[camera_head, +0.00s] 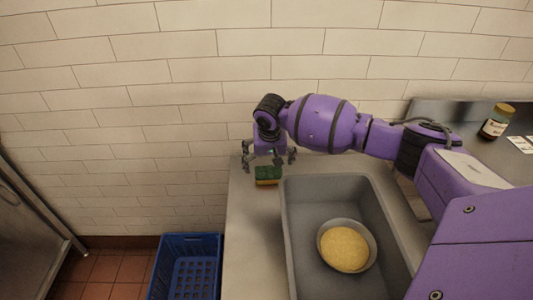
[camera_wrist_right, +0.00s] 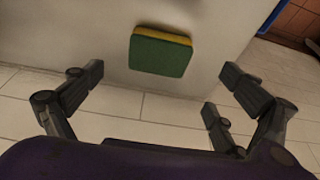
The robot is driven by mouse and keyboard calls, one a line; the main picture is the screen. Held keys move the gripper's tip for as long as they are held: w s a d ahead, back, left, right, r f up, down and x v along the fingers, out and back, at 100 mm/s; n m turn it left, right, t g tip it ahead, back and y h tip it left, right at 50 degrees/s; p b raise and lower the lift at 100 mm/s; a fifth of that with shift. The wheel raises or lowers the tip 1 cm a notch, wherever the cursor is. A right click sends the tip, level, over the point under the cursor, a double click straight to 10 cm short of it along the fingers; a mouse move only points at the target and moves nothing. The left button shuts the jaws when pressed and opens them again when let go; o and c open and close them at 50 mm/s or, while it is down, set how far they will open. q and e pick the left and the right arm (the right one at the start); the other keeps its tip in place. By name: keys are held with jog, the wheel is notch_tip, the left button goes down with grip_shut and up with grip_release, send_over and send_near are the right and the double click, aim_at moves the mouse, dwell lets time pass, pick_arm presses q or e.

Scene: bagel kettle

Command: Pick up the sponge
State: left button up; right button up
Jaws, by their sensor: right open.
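The sponge (camera_head: 268,175) is green on top and yellow below. It lies on the counter at the back left of the sink. It also shows in the right wrist view (camera_wrist_right: 160,55), at the top middle, with its green face toward the camera. My right gripper (camera_head: 268,163) is open and empty, just above and behind the sponge in the head view. In the right wrist view its fingers (camera_wrist_right: 160,85) stand wide apart, and the sponge lies beyond them, between left and right fingers, apparently untouched. My left gripper is in neither view.
A grey sink (camera_head: 300,235) holds a bowl (camera_head: 369,240) with a yellow, grainy filling. A blue crate (camera_head: 185,265) stands on the floor left of the counter (camera_head: 250,235). A jar (camera_head: 496,121) stands at the far right. The white tiled wall is close behind my right gripper.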

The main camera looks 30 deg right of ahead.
aim_at(269, 172)
jog(key=shift+w+f, duration=0.1)
jog(key=shift+f, duration=0.65)
jog(key=x, duration=0.4)
jog(key=shift+w+d+f+b, duration=0.2)
jog(key=shift+f+b, duration=0.1)
jog(key=shift+b, duration=0.1)
jog(key=shift+w+f, duration=0.15)
jog(key=shift+f, duration=0.3)
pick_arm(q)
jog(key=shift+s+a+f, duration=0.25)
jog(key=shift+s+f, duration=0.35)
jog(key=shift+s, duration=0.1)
pick_arm(e)
jog(key=shift+d, duration=0.1)
jog(key=c, duration=0.8)
